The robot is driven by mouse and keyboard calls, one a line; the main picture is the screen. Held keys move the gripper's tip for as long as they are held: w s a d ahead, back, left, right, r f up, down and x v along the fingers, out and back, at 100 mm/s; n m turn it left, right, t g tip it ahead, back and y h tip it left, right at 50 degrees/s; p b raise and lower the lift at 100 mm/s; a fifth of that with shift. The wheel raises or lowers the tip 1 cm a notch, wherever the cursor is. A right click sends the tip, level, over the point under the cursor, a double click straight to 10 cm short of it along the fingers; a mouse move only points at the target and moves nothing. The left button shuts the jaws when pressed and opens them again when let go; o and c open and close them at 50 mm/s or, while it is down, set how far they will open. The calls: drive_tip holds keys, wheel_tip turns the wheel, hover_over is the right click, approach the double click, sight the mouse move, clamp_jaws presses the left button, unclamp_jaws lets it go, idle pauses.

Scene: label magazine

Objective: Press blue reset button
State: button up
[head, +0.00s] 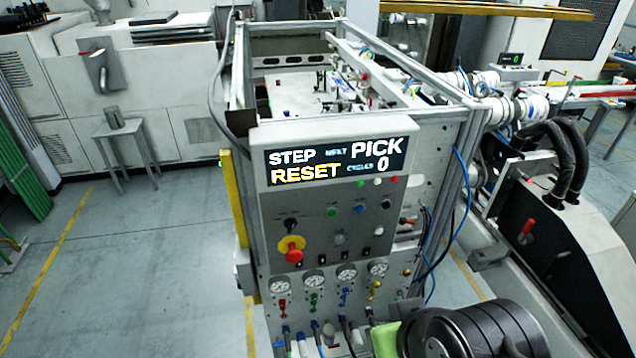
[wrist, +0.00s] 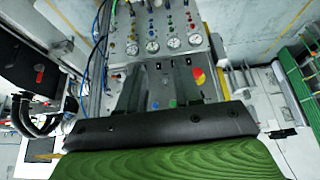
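In the upside-down wrist view, a small blue spot that looks like the blue button (wrist: 172,103) shows low between the fingers, close to a green one. My gripper (wrist: 160,72) is open and empty, its two grey fingers apart in front of the panel. Whether it touches the panel cannot be told. In the head view the fingers are not visible; my dark arm fills the bottom right.
The panel's display (head: 337,166) reads STEP, NEXT PICK, RESET, CYCLES 0. A red emergency stop (head: 292,250) on yellow sits lower left of the buttons. Gauges (head: 346,272) and coloured valves lie below. Blue hoses hang at the right; open floor lies left.

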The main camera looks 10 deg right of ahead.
drive_tip(key=shift+s+d+r, duration=0.15)
drive_tip(key=shift+s+d, duration=0.2)
drive_tip(key=shift+d, duration=0.45)
drive_tip(key=shift+c, duration=1)
drive_tip(key=shift+d, duration=0.1)
drive_tip(key=shift+c, duration=1.3)
drive_tip(key=shift+a, duration=0.2)
clamp_jaws()
drive_tip(key=shift+a, duration=0.1)
drive_tip(key=shift+w, duration=0.1)
